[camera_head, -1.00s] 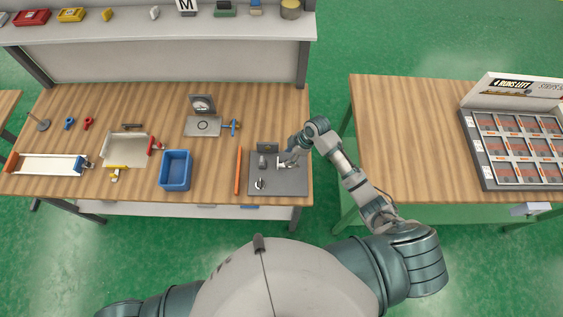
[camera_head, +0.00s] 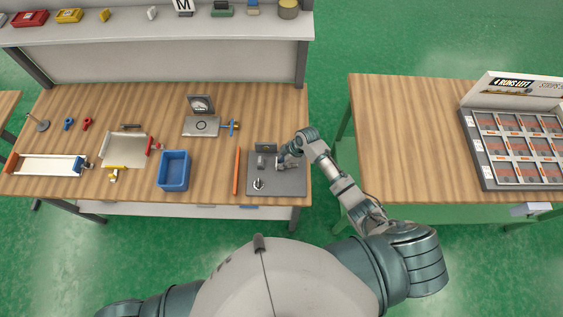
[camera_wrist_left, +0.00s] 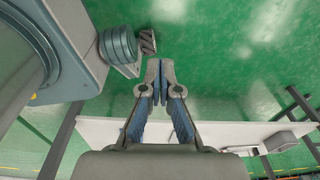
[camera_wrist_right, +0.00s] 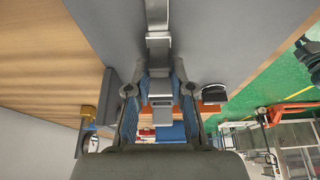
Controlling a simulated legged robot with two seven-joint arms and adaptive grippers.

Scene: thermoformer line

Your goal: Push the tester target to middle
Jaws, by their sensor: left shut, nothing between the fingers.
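A dark grey tester plate (camera_head: 288,186) lies at the right front of the wooden bench. It carries a small upright block (camera_head: 266,147), a grey piece (camera_head: 261,161) and a black-and-white knob (camera_head: 258,184). Which part is the target is too small to tell. My right gripper (camera_head: 281,161) is low over the plate, right of the grey piece. In the right wrist view, its fingers (camera_wrist_right: 160,85) stand apart on both sides of a grey metal bar (camera_wrist_right: 158,45); contact is unclear. My left gripper (camera_wrist_left: 160,80) is shut and empty, away from the bench over the green floor.
An orange bar (camera_head: 237,171) and a blue bin (camera_head: 174,171) lie left of the plate. A device with a dial (camera_head: 200,104) stands behind. A second table (camera_head: 408,140) with a display tray (camera_head: 482,165) stands to the right, across a gap.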

